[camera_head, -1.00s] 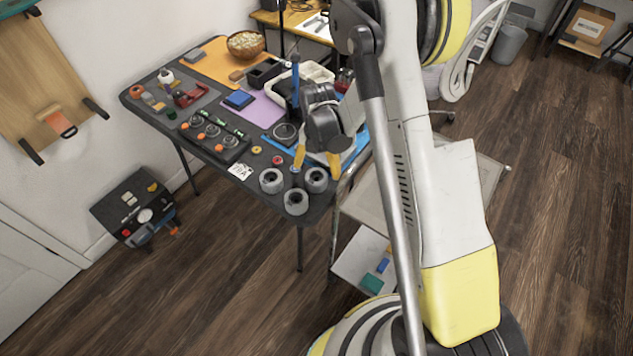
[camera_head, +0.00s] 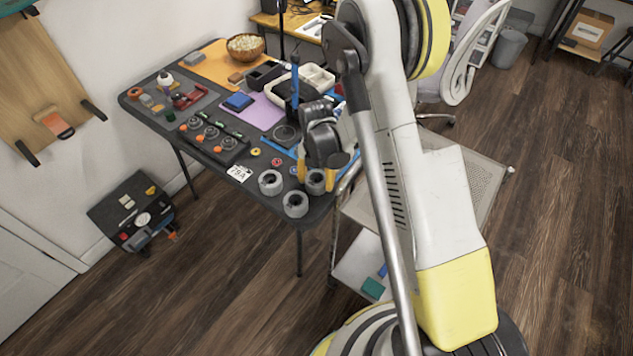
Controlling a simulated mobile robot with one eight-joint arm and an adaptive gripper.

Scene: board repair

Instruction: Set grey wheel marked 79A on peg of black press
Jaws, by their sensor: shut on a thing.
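Three grey wheels with dark centres stand at the near end of the dark table: a left one (camera_head: 270,183), a front one (camera_head: 295,205) and a right one (camera_head: 315,187). No marking is readable on the wheels themselves. My gripper (camera_head: 315,180) points down with its yellow fingers on either side of the right wheel, shut on it. The wheel still appears at table level. I cannot pick out the black press or its peg with certainty; my gripper and arm hide part of the table behind them.
A black unit with several round parts and orange knobs (camera_head: 213,140) lies left of the wheels. Small red and yellow rings (camera_head: 277,162) lie near them. A wooden bowl (camera_head: 246,47) and trays stand farther back. A cart (camera_head: 465,180) stands right of the table.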

